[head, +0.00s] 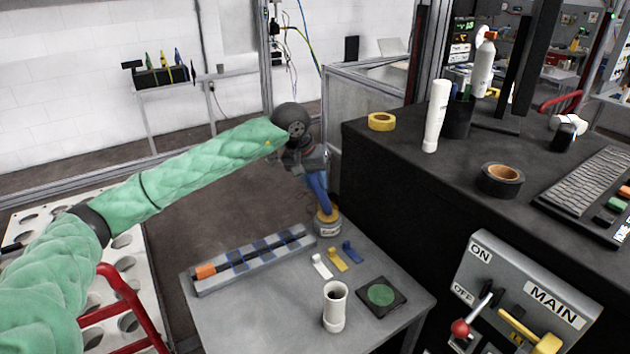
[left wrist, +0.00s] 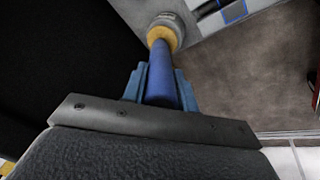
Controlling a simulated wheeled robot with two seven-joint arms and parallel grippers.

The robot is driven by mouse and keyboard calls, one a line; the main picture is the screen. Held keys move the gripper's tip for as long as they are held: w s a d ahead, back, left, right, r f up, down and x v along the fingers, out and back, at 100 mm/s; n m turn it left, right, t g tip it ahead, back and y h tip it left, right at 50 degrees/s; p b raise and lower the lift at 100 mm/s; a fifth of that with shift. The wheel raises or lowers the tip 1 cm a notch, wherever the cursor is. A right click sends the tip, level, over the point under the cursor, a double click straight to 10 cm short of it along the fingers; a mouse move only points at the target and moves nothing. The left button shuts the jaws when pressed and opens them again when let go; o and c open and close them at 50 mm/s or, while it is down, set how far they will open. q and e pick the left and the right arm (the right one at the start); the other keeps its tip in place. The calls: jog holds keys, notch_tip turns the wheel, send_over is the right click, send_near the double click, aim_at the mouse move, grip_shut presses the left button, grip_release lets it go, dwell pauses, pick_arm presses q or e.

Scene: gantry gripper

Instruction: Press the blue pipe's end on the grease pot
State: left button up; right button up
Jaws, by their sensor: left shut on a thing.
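The blue pipe (head: 319,192) is held by my left gripper (head: 311,176), tilted, with its lower end down at the grease pot. In the left wrist view the blue pipe (left wrist: 160,75) runs between the blue fingers of my left gripper (left wrist: 160,88), which is shut on it. The grease pot (head: 328,228) is a small grey pot with a yellow-orange top, at the table's back right corner. In the left wrist view the pipe's far end overlaps the yellow top of the grease pot (left wrist: 164,33); whether it touches is hard to tell. My right gripper is out of view.
A grey rack (head: 250,260) with an orange end lies on the grey table (head: 265,325). White, yellow and blue small hooks (head: 340,260), a white pipe piece (head: 334,308) and a green round pad (head: 380,295) are nearer. A black bench (head: 400,160) rises close on the right.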

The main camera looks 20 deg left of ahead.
pick_arm(q)
jog(key=shift+f+b, duration=0.35)
jog(key=shift+f, duration=0.1)
dwell(1.0)
jog(key=shift+r+p, duration=0.35)
jog(key=shift+r, duration=3.2)
jog(key=shift+f, duration=0.1)
